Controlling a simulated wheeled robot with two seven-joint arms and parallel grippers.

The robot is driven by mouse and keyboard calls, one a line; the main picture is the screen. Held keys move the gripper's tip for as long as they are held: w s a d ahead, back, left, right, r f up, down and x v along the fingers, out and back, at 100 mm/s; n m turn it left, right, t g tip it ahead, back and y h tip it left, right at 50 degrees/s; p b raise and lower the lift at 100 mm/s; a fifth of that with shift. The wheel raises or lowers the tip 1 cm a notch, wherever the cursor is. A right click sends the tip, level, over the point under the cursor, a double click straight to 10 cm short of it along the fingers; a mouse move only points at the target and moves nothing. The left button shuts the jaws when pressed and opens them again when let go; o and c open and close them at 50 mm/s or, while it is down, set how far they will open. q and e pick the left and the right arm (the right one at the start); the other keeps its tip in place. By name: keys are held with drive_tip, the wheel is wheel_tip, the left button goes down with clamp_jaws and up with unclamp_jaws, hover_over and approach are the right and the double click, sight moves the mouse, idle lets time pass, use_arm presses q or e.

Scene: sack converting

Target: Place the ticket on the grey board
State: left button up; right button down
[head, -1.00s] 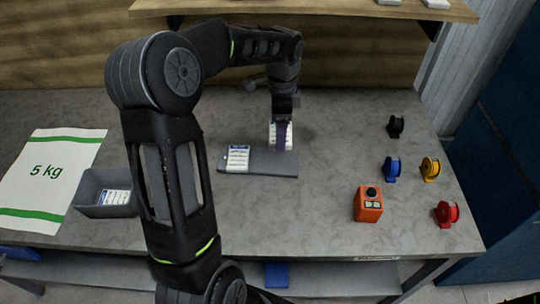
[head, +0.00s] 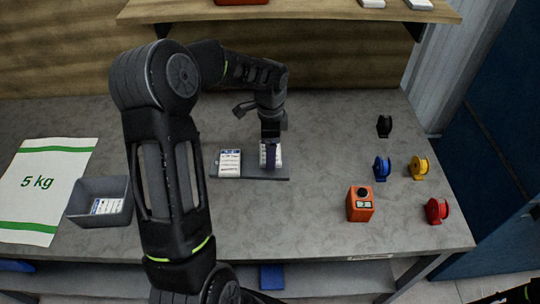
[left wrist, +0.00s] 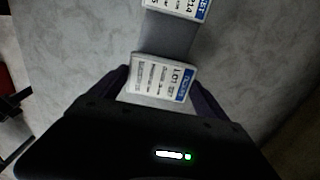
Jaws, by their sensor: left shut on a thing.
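The grey board (head: 250,170) lies flat near the middle of the bench. One white and blue ticket (head: 230,163) lies on its left part; its edge also shows at the top of the left wrist view (left wrist: 182,7). My left gripper (head: 270,148) points down over the board's right part, shut on a second ticket (head: 264,160). In the left wrist view the held ticket (left wrist: 162,79) sits between the two fingers, over the board (left wrist: 172,36). I cannot tell whether it touches the board. My right gripper is not in view.
A grey bin (head: 84,214) with a ticket (head: 107,206) inside stands at the left, beside a 5 kg sack (head: 42,190). An orange device (head: 360,204) and several coloured spools, including a blue one (head: 382,168), stand at the right. Bench in front of the board is clear.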

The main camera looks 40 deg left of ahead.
use_arm(q)
drive_tip(key=shift+f+p, duration=0.3)
drive_tip(key=shift+f, duration=1.5)
drive_tip(key=shift+f, duration=0.2)
drive_tip(key=o, duration=1.2)
drive_tip(key=shift+r, duration=0.15)
wheel_tip(320, 180, up, 12)
drive_tip(key=shift+r+b, duration=0.1)
drive_tip(key=shift+b, duration=0.55)
drive_tip(key=shift+s, duration=0.1)
